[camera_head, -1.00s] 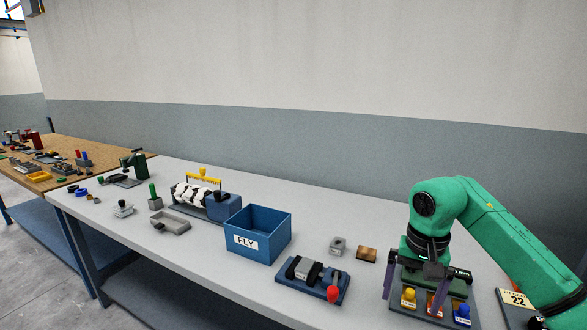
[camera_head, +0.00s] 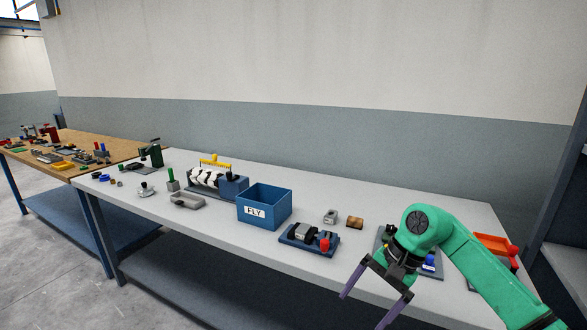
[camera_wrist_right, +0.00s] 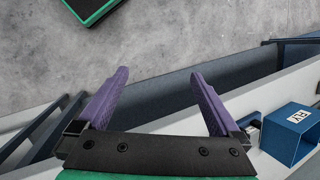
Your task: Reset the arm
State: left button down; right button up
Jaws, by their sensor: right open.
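My right arm is green and comes in from the lower right in the head view. Its gripper (camera_head: 377,298) has two purple fingers that are spread apart and hold nothing. It hangs at the front edge of the grey table (camera_head: 215,225), to the left of a panel (camera_head: 432,262) that the arm partly covers. In the right wrist view the same gripper (camera_wrist_right: 160,95) is open, with the concrete floor and the table edge beyond its fingers. My left gripper does not show.
A blue FLY box (camera_head: 263,207) stands mid-table. In front of its right side is a dark fixture with a red knob (camera_head: 324,244). A grey block (camera_head: 330,216) and a brown block (camera_head: 355,222) lie behind.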

jog(key=w+a+f+m+t+y, duration=0.55)
jog(key=a+m+y, duration=0.35)
jog(key=m, duration=0.7)
jog(key=w+d+f+m+t+h, duration=0.3)
jog(key=d+f+m+t, duration=0.45)
jog(key=f+m, duration=0.75)
jog(key=s+d+f+m+h, duration=0.5)
jog(key=d+f+m, duration=0.2)
jog(key=f+m, duration=0.4)
jog(key=s+d+f+m+g+h, duration=0.2)
jog(key=s+d+f+m, duration=0.1)
jog(key=s+f+m, duration=0.4)
jog(key=s+d+f+m+g+h, duration=0.2)
jog(key=s+f+m+g+h, duration=0.15)
jog(key=s+f, duration=0.5)
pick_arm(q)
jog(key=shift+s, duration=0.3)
pick_arm(e)
jog(key=s+f+m+g, duration=0.3)
jog(key=s+f+m, duration=0.1)
jog(key=s, duration=0.9)
jog(key=s+f+m+g, duration=0.3)
jog(key=s+f+m, duration=0.1)
jog(key=s, duration=0.9)
jog(key=shift+s+d+m, duration=0.3)
jog(key=shift+m, duration=0.15)
